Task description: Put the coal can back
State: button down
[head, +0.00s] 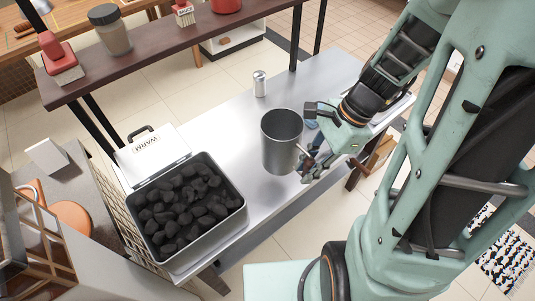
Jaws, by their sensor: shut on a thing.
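The coal can (282,150) is a grey metal cylinder, open at the top, near the middle of the head view. It looks roughly upright, and its inside shows no coal near the rim. My gripper (305,163) is at the can's right side, shut on the can, apparently at its handle. The fingers are small and partly hidden there. The can is over the steel table (232,133); I cannot tell whether its base touches the surface.
A grey bin full of black coal (190,207) stands at the left, beside a white lid marked WARM (155,152). A small shaker (260,83) stands behind the can. A dark shelf (150,52) with jars and bottles runs across the back. The table left of the can is clear.

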aim_at(288, 157)
jog(key=w+a+f+b, duration=0.1)
jog(key=w, duration=0.1)
jog(key=w+a+f, duration=0.1)
jog(key=w, duration=0.1)
jog(key=w+a+f+b, duration=0.1)
jog(key=w, duration=0.1)
jog(key=shift+a+f+b, duration=0.25)
jog(key=shift+f+b, duration=0.05)
jog(key=shift+f, duration=0.05)
jog(key=w+f+b, duration=0.1)
jog(key=w+a+f+b, duration=0.1)
jog(key=f, duration=0.1)
jog(key=w+a+f+b, duration=0.1)
jog(key=b, duration=0.1)
jog(key=shift+w+f, duration=0.3)
jog(key=shift+w, duration=0.05)
jog(key=f+b, duration=0.3)
jog(key=shift+w+a+f, duration=0.2)
jog(key=shift+w+f, duration=0.05)
jog(key=shift+f, duration=0.1)
jog(key=shift+b, duration=0.3)
jog(key=shift+f, duration=0.2)
jog(key=c, duration=1.8)
grip_release()
